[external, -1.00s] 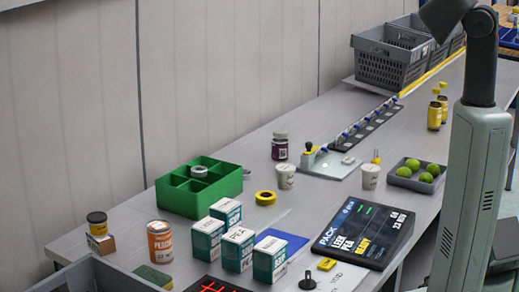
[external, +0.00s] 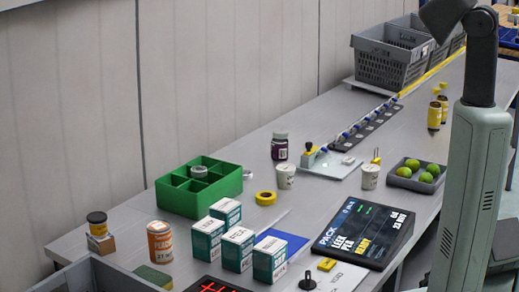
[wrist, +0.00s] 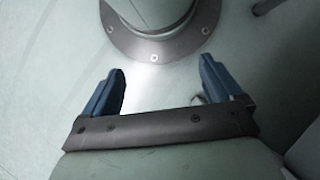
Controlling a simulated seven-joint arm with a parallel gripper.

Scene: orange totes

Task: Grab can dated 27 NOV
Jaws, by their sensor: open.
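An orange-labelled can (external: 160,241) stands upright at the front left of the bench in the external view; its small print is too blurred to read for sure. A small dark can with a yellow band (external: 97,223) sits on a little box left of it. Yellow-and-dark containers (external: 434,116) stand at the right back. My gripper (wrist: 161,68) shows only in the wrist view, open and empty, with blue fingers apart above a pale surface and a round bolted flange. The cans do not show there.
Teal-and-white boxes (external: 237,249) stand right of the orange can. A green divided tote (external: 238,181) lies behind them. A tilted dark screen (external: 352,250), a purple jar (external: 280,146), white cups and a grey tray of green balls (external: 398,181) are on the bench.

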